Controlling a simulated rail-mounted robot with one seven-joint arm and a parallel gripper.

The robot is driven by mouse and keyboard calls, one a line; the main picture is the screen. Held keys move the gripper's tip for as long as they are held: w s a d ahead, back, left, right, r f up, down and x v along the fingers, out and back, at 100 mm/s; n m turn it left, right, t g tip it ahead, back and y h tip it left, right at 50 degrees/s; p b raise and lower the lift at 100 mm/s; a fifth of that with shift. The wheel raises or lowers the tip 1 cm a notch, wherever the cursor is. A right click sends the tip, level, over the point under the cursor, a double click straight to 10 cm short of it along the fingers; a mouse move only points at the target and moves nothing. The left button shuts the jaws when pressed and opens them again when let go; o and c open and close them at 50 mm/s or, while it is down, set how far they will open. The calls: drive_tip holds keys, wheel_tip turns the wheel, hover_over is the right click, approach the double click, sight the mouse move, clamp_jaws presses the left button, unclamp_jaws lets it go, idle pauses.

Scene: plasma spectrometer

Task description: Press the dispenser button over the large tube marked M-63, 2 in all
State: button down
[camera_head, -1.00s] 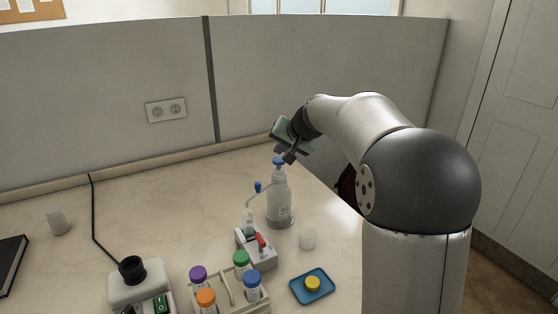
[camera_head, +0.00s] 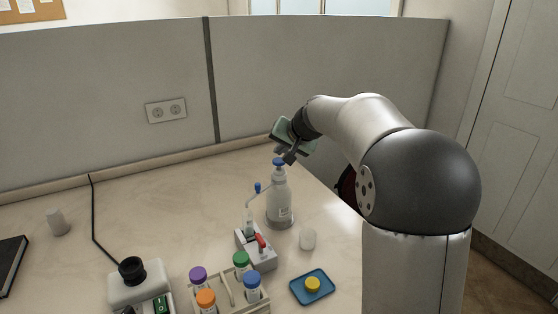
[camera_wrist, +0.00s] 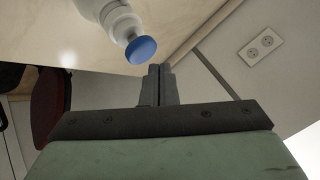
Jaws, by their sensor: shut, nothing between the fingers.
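The dispenser (camera_head: 279,196) is a clear bottle with a white collar and a blue button (camera_head: 279,162) on top. The button also shows in the wrist view (camera_wrist: 141,49), just left of my fingertips. My gripper (camera_head: 287,155) is shut and empty, with its fingertips right by the button; I cannot tell whether they touch it. A thin spout reaches left and down from the dispenser to a tube (camera_head: 248,222) standing in a small grey-white holder (camera_head: 262,256). The marking on that tube is too small to read.
A rack (camera_head: 228,306) holds several tubes with purple, orange, green and blue caps. A vortex-like device (camera_head: 125,292) is at front left.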

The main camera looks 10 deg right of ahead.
sight(281, 162)
drive_tip(key=shift+f, duration=0.1)
idle(0.5)
drive_tip(key=shift+f+b, duration=0.35)
drive_tip(key=shift+b, duration=0.15)
drive_tip(key=shift+f+b, duration=0.75)
drive_tip(key=shift+f, duration=0.05)
idle(0.6)
drive_tip(key=shift+r, duration=0.1)
idle(0.3)
drive_tip(key=shift+r+p, duration=0.85)
drive_tip(key=shift+r, duration=0.25)
drive_tip(key=shift+r+p, duration=1.85)
drive_tip(key=shift+r, duration=0.75)
drive_tip(key=shift+f, duration=0.1)
